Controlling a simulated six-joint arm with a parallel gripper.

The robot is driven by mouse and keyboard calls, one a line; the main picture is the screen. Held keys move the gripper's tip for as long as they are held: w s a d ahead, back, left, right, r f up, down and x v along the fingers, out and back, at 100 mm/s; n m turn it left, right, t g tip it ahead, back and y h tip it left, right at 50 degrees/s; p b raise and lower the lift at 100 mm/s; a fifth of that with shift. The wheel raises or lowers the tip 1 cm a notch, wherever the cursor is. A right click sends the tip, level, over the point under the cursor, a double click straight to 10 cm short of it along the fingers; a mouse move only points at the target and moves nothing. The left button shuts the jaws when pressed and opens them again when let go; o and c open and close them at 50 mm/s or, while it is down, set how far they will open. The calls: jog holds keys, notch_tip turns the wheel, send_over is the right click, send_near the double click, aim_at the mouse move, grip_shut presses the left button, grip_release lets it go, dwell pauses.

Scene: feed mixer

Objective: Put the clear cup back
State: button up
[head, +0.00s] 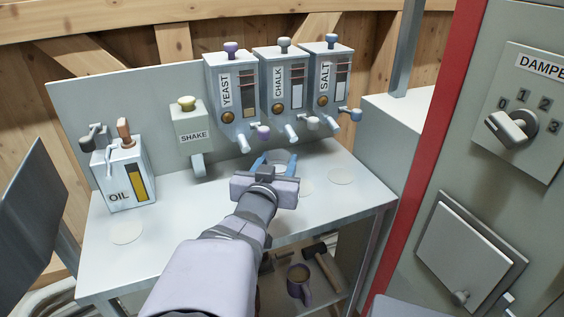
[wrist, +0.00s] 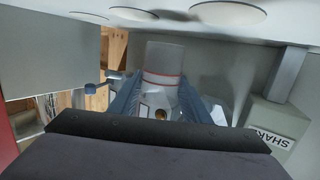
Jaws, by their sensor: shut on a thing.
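The clear cup (wrist: 162,65) is between my gripper's two blue fingers in the wrist view, with a thin red line around it. In the head view the cup (head: 278,157) shows only as a pale shape between the fingers, mostly hidden behind my wrist. My gripper (head: 276,160) is shut on the cup, over the back of the bench, in front of the yeast dispenser (head: 227,83) and chalk dispenser (head: 279,75). I cannot tell whether the cup touches the bench. The gripper (wrist: 156,95) also shows in the wrist view, which looks upside down.
The salt dispenser (head: 325,70) hangs right of the chalk, the shake box (head: 188,128) left of the yeast. An oil can (head: 113,190) stands on the bench (head: 185,225) at left. Pale discs mark the bench, one bare at right (head: 341,176).

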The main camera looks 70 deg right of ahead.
aim_at(279, 159)
jog(key=shift+r, duration=0.15)
jog(key=r+p, duration=0.1)
jog(key=r+m+g+p, duration=0.1)
jog(key=shift+s+d+r+p, duration=0.15)
jog(key=shift+s+d+p, duration=0.05)
jog(key=shift+p, duration=0.15)
jog(key=r+m+g+p, duration=0.1)
jog(key=g+p, duration=0.1)
jog(key=shift+s+p, duration=0.2)
jog(key=shift+p, duration=0.2)
jog(key=shift+s+r+m+g+p, duration=0.15)
jog(key=shift+m+g+p, duration=0.35)
jog(key=shift+g+p, duration=0.25)
jog(key=a+m+g+p, duration=0.1)
jog(key=p, duration=0.1)
jog(key=shift+p, duration=0.3)
jog(key=shift+a+m+g+p, duration=0.4)
jog(key=shift+g+p, duration=0.15)
jog(key=shift+p, duration=0.15)
jog(key=w+p+v, duration=0.2)
jog(key=p+v, duration=0.6)
jog(key=w+d+p+v, duration=0.1)
jog(key=w+p+v, duration=0.1)
jog(key=p+v, duration=0.7)
jog(key=shift+r+p, duration=0.3)
